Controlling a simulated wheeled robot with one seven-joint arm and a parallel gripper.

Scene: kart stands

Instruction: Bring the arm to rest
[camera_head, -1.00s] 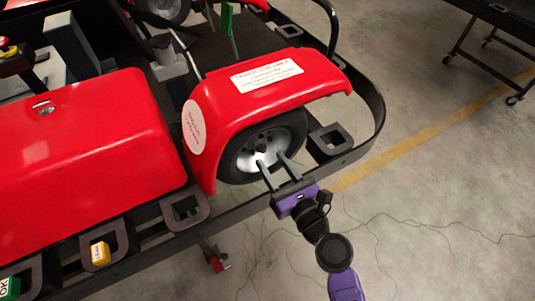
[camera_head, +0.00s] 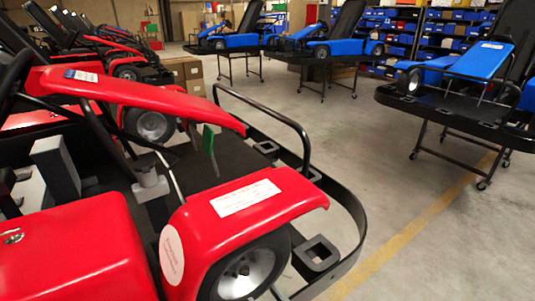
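My arm is out of view in the camera_head view, below the bottom edge.
The kart's black bumper rail (camera_head: 352,215) curves around its right side, with a square bracket (camera_head: 315,255) on it. Blue karts on wheeled stands (camera_head: 465,65) stand at the back. Other red karts line the left. Grey floor (camera_head: 375,150) is clear at right.

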